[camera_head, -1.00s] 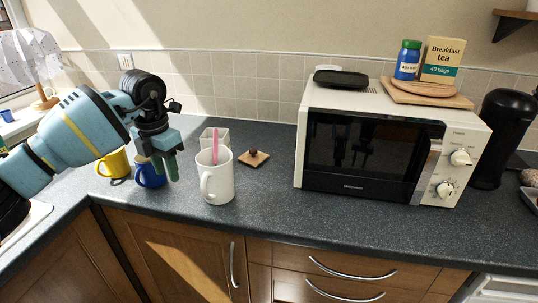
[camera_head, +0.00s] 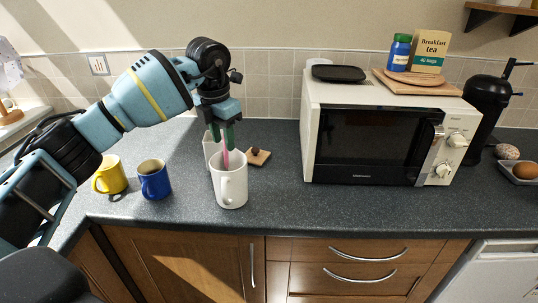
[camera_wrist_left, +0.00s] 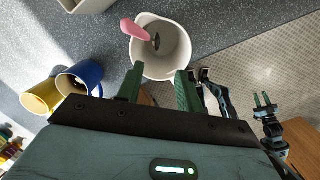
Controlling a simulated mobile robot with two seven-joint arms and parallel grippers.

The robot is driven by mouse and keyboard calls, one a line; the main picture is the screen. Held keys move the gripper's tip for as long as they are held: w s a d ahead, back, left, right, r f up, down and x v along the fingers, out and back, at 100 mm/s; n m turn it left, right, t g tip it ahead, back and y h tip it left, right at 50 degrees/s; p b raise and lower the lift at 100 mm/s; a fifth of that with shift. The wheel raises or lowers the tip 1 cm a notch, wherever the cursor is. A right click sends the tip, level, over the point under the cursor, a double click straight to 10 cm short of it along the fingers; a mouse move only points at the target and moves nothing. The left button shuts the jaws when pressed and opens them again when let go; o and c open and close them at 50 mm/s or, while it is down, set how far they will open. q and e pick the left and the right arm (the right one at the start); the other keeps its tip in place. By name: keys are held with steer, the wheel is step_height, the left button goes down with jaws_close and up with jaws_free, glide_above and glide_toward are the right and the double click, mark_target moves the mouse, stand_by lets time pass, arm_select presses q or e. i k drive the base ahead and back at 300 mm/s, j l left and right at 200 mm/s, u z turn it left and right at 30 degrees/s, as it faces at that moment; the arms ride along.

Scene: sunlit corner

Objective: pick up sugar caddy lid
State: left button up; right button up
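The sugar caddy lid, a small square wooden lid with a dark knob (camera_head: 258,157), lies on the counter behind and right of the white mug. A pale square container (camera_head: 211,149), perhaps the caddy, stands behind the white mug, partly hidden by my gripper. My left gripper (camera_head: 222,143) is open and empty, pointing down above the white mug's back side, left of the lid. The left wrist view shows its fingers apart (camera_wrist_left: 158,92); I cannot make out the lid there. My right gripper (camera_wrist_left: 263,99) is small in that view, beyond the counter edge, its fingers seemingly apart.
A white mug (camera_head: 231,187) with a pink-handled utensil (camera_head: 226,158) stands close under the left gripper. A blue mug (camera_head: 155,181) and yellow mug (camera_head: 110,177) stand left. The microwave (camera_head: 375,145) is right of the lid. Counter between lid and microwave is clear.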

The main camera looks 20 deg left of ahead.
mark_target(257, 156)
steer(key=j+z, duration=0.3)
steer(key=j, duration=0.15)
steer(key=k+j+z, duration=0.1)
steer(key=j+z, duration=0.55)
steer(key=j, duration=0.75)
steer(key=i, duration=0.05)
